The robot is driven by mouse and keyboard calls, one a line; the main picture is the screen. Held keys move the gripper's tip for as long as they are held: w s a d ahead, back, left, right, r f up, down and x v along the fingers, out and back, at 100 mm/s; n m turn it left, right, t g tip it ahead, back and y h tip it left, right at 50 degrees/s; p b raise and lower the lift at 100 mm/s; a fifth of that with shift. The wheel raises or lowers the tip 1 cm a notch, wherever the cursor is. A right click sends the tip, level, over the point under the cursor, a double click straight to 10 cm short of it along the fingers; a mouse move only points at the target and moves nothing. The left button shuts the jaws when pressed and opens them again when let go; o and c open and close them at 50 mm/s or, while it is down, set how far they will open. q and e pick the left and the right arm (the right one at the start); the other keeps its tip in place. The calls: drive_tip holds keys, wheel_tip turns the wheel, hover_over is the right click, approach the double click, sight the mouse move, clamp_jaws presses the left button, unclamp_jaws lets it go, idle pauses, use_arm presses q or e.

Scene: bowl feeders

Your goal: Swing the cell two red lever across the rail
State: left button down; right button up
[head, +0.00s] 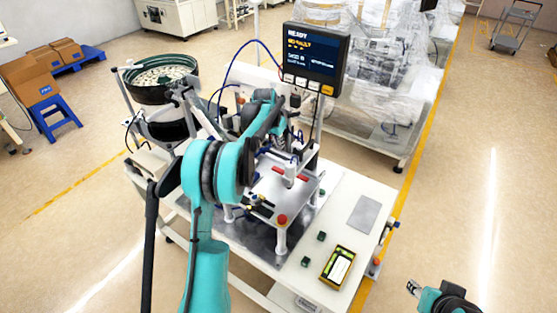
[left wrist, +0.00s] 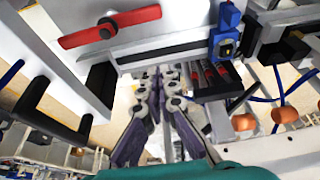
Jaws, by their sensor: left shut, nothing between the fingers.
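In the left wrist view a red lever (left wrist: 110,27) lies at the upper left, on a black pivot across a pale plate beside a dark rail (left wrist: 160,45). My left gripper (left wrist: 168,72) is shut and empty, below and right of the lever, apart from it. In the head view my left arm reaches over the machine and largely hides the fingers. Two small red bars (head: 279,170) (head: 303,178) show on the machine's top plate; I cannot tell which is the cell two lever. A grey end of my right arm (head: 413,288) shows at lower right, its finger state unclear.
A blue block (left wrist: 227,30), black fittings and copper-coloured knobs (left wrist: 244,122) crowd around the left gripper. A bowl feeder (head: 158,80) stands at left and a screen (head: 316,58) behind. A red button (head: 282,219) and yellow handheld device (head: 338,266) are in front.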

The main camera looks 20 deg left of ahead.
sight(285, 160)
use_arm(q)
drive_tip(key=x, duration=1)
drive_tip(key=s, duration=0.4)
drive_tip(key=shift+a+r, duration=0.1)
drive_tip(key=shift+a, duration=0.15)
drive_tip(key=shift+s, duration=0.15)
